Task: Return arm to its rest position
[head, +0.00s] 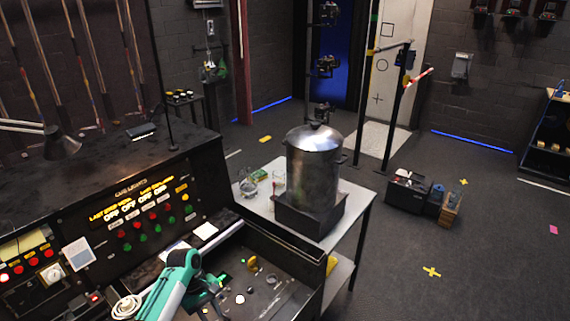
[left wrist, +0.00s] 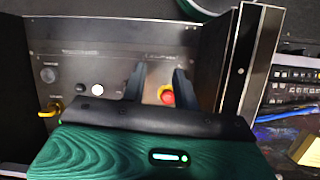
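My left arm, green and white, comes in at the bottom of the head view. My left gripper (head: 218,290) is over the lower desk panel (head: 285,272) of the console. In the left wrist view, its two dark fingers (left wrist: 160,70) stand apart with a gap between them, so the gripper is open and empty. A red button on a yellow base (left wrist: 167,96) shows between the fingers, partly hidden by the gripper body. I cannot tell whether the fingers touch the panel. My right gripper is in neither view.
The upright cue-light panel (head: 140,215) has rows of red and green buttons and lit yellow words. A desk lamp (head: 60,143) stands at left. A metal pot (head: 314,170) sits on a table right of the console. Open floor (head: 400,270) lies further right.

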